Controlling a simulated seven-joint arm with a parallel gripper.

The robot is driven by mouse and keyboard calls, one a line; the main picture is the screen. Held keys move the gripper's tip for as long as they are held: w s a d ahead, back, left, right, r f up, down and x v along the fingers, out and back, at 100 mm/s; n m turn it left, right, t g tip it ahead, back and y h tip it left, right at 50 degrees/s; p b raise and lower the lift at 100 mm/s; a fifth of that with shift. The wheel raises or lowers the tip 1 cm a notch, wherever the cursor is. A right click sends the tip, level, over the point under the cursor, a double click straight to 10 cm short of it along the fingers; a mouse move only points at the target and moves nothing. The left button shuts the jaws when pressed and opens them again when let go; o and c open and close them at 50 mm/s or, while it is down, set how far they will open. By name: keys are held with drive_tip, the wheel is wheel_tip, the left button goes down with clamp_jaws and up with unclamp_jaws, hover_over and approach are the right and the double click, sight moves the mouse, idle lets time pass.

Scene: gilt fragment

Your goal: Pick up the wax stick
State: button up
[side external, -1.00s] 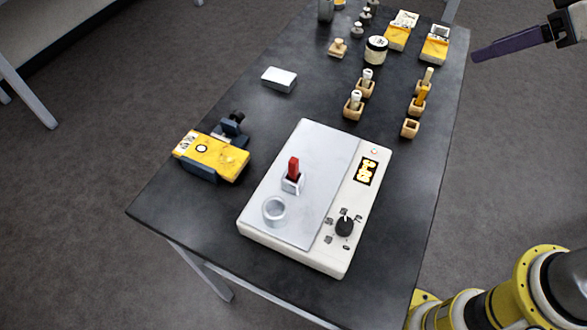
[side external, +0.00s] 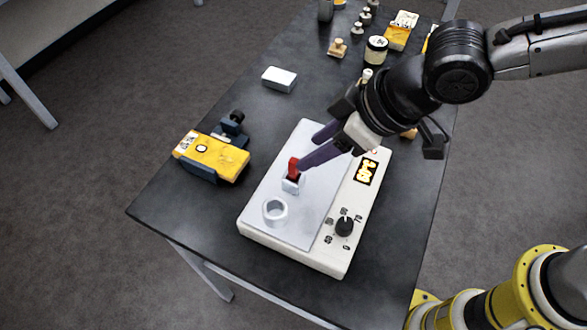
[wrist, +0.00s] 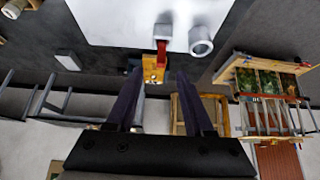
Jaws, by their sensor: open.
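The red wax stick (side external: 293,167) stands upright in a small white holder (side external: 291,186) on the pale plate of the hotplate (side external: 330,235). My gripper (side external: 309,151) has long purple fingers, spread apart and empty. It reaches in from the upper right, with its fingertips just beside the stick in the side view. I cannot tell whether a finger touches it. In the wrist view the stick (wrist: 161,48) shows just beyond the fingertips, roughly centred between the open fingers (wrist: 160,76).
A white ring (side external: 275,210) sits on the plate near the stick. The hotplate has a dark knob (side external: 344,226) and a lit display. A yellow device (side external: 212,155) and a white block (side external: 279,79) lie to the left. Jars and small items stand at the table's far end.

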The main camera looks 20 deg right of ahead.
sight(294, 160)
drive_tip(key=shift+x, duration=3.4)
drive_tip(key=shift+a, duration=0.1)
clamp_jaws()
